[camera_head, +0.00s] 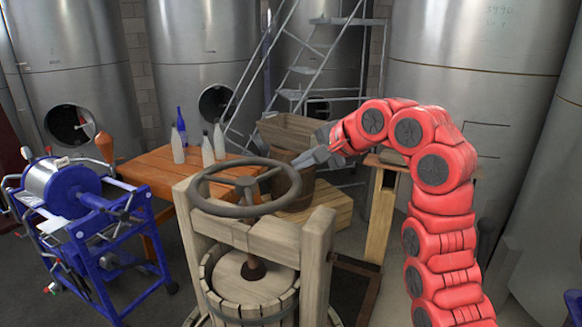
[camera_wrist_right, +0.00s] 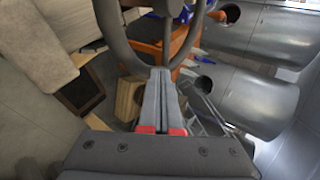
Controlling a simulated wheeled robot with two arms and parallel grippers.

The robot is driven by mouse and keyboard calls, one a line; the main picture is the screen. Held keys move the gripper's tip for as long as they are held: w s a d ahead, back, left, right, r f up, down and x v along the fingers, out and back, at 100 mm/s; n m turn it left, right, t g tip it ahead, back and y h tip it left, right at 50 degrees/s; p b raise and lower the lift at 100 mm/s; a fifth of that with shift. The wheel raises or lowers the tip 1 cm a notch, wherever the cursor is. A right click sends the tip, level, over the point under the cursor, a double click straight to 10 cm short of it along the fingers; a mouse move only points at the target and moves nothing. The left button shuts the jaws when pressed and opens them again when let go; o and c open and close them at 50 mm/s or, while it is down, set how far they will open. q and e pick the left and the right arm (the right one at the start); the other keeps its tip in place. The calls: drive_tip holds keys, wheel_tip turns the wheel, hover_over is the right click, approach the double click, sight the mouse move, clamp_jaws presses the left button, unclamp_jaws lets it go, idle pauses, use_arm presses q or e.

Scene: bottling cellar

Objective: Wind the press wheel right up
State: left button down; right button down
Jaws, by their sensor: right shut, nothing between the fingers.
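The dark press wheel (camera_head: 235,211) is a spoked ring lying level on top of the wooden press (camera_head: 268,237). A screw runs down from its hub through the crossbeam to the round lid over the slatted basket (camera_head: 262,310). My right gripper (camera_head: 301,160) is at the wheel's far right rim. In the right wrist view its fingers (camera_wrist_right: 158,72) are together with nothing between them. The rim (camera_wrist_right: 121,45) curves just by the fingertips there; I cannot tell whether they touch. My left gripper is not in view.
An orange-brown table (camera_head: 155,172) with several bottles stands behind left. A blue machine (camera_head: 72,190) is at the left. A wooden crate (camera_head: 288,132), metal steps (camera_head: 305,70) and large steel tanks (camera_head: 480,40) are behind.

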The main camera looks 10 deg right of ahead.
sight(286, 170)
drive_tip(key=w+a+f, duration=0.1)
drive_tip(key=w+a+f+p, duration=0.1)
drive_tip(key=a, duration=0.1)
drive_tip(key=shift+w+a+f, duration=0.15)
drive_tip(key=shift+w+f, duration=0.1)
drive_tip(key=shift+f, duration=0.05)
drive_tip(key=shift+w+f, duration=0.4)
drive_tip(key=shift+w, duration=0.05)
drive_tip(key=shift+s+r, duration=0.1)
drive_tip(key=shift+s, duration=0.05)
